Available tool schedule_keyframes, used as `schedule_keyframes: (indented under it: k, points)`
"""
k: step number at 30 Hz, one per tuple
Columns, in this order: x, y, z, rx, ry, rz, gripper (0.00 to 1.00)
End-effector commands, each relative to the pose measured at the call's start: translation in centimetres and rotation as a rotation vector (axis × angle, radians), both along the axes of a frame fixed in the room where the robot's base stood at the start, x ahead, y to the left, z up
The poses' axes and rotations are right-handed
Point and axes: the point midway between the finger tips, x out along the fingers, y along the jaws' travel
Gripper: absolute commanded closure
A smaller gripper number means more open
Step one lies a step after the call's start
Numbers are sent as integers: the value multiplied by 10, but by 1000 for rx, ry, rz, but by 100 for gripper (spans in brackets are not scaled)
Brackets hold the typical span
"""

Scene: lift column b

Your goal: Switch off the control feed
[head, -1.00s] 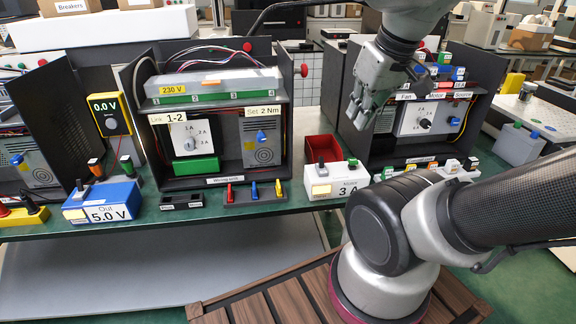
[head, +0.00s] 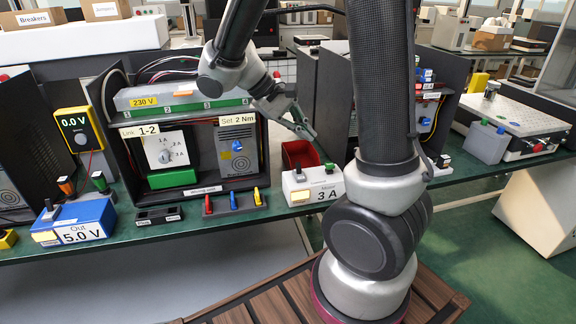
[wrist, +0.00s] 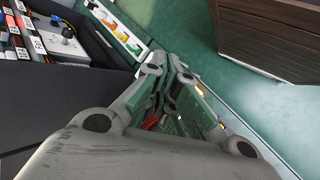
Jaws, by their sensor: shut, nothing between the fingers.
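My gripper (head: 318,150) is shut and empty. In the head view it points down and right, in front of the gap between the two dark cabinets, above the red bin (head: 300,153). In the wrist view its fingers (wrist: 178,80) are together. No label reading "control feed" is legible. The left open cabinet (head: 112,155) holds a white dial panel (head: 164,150) and a grey panel with a blue knob (head: 237,147). The right cabinet (head: 333,95) is largely hidden by my arm; a switch on a grey box (wrist: 62,38) shows in the wrist view.
A white 3 A box (head: 300,197) and a blue 5.0 V box (head: 75,233) stand on the green bench (head: 270,208). Red, blue and yellow levers (head: 235,203) sit between them. A yellow meter (head: 80,130) reads 0.0 V.

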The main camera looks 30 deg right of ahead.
Motion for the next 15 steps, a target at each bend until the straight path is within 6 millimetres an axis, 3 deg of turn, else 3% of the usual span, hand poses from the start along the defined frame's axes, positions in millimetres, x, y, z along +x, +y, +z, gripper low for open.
schedule_keyframes:
  k: [3, 9, 15]
  points:
    - [34, 14, -35, -202, 88, 69, 100]
    - [82, 45, -98, -512, 128, 229, 100]
    - [103, 70, -146, -685, 108, 362, 100]
